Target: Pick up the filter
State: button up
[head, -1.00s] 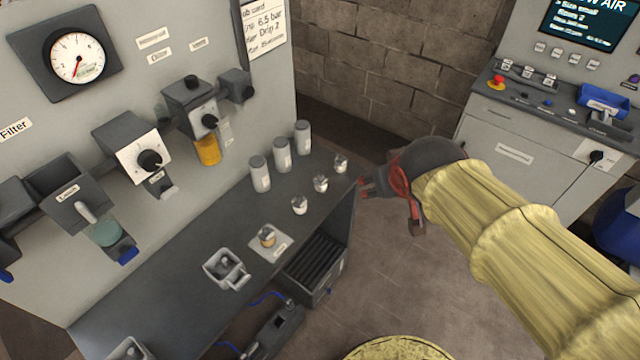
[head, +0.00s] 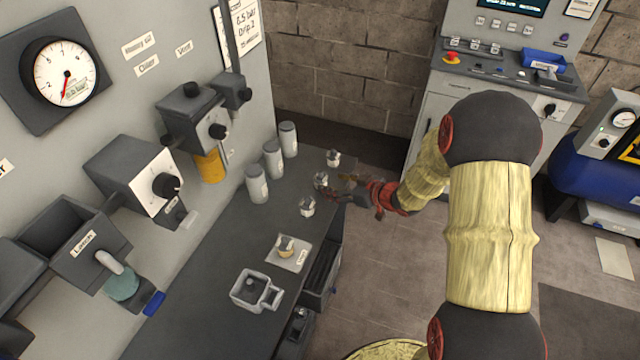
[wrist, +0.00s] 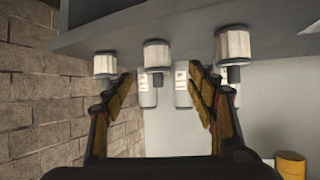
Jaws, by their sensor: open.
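Three small white filters with dark stubs stand in a row along the bench edge: a near one (head: 307,207), a middle one (head: 320,180) and a far one (head: 333,157). A similar piece (head: 286,246) stands on a labelled pale plate; I cannot tell which is the task's filter. My gripper (head: 342,188) is open at the bench edge, facing the middle filter. In the wrist view, which looks upside down, the middle filter (wrist: 156,55) shows between the spread fingers (wrist: 160,82). Nothing appears held; contact cannot be told.
Three grey canisters (head: 273,158) stand behind the filters. A grey square holder (head: 252,290) sits nearer on the bench (head: 222,255). The panel with gauge (head: 62,72) and regulators rises at left. Open floor (head: 385,265) lies right of the bench.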

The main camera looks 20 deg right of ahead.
aim_at(322, 178)
jog(key=b+x, duration=0.1)
jog(key=x, duration=0.1)
jog(key=shift+w+a+f, duration=0.15)
jog(key=shift+w+a, duration=0.05)
jog(key=x, duration=0.1)
jog(key=b+x, duration=0.1)
jog(key=x, duration=0.1)
jog(key=b+x, duration=0.1)
jog(key=x, duration=0.1)
jog(key=shift+w+d+r, duration=0.15)
jog(key=shift+w+r, duration=0.15)
jog(key=shift+r, duration=0.1)
jog(key=c, duration=0.4)
jog(key=c, duration=1)
jog(key=shift+o, duration=0.2)
jog(key=shift+r, duration=0.1)
